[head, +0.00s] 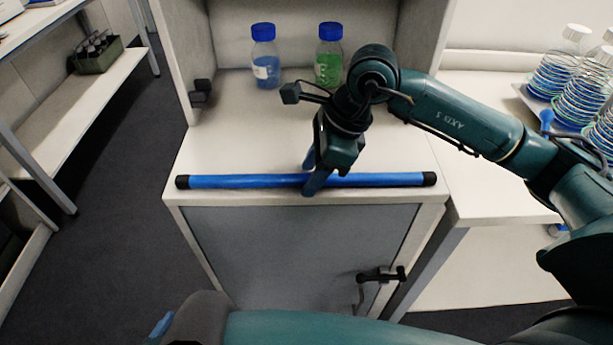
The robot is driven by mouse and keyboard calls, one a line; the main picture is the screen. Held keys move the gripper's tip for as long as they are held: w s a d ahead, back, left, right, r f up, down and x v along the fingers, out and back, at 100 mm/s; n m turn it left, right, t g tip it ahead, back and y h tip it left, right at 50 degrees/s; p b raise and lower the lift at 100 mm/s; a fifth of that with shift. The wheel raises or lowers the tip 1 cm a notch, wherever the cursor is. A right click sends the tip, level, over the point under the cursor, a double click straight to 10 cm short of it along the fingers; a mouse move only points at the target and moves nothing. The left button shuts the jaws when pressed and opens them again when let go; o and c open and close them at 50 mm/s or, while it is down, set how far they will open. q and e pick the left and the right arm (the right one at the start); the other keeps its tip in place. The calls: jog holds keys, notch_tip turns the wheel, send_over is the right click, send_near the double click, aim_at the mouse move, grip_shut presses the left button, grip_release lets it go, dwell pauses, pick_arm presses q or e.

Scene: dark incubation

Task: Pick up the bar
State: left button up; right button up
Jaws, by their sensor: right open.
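The bar (240,181) is a long blue rod with black end caps. It lies left to right along the front edge of the white cabinet top. My right gripper (313,179) points down at the middle of the bar, with its blue fingers open. One finger shows in front of the bar and the other behind it, so the bar appears to run between them. The finger in front hides a short middle piece of the bar. Whether the fingers touch it cannot be told.
A blue-filled bottle (265,62) and a green-filled bottle (329,61) stand at the back of the white cabinet top (225,140). A dark handle (381,274) sticks out of the cabinet front. The cabinet top left of my gripper is clear.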

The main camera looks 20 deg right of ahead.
grip_shut()
jog(key=shift+r, duration=0.1)
dwell(0.4)
notch_tip(320, 180, up, 10)
jog(key=shift+b, duration=0.4)
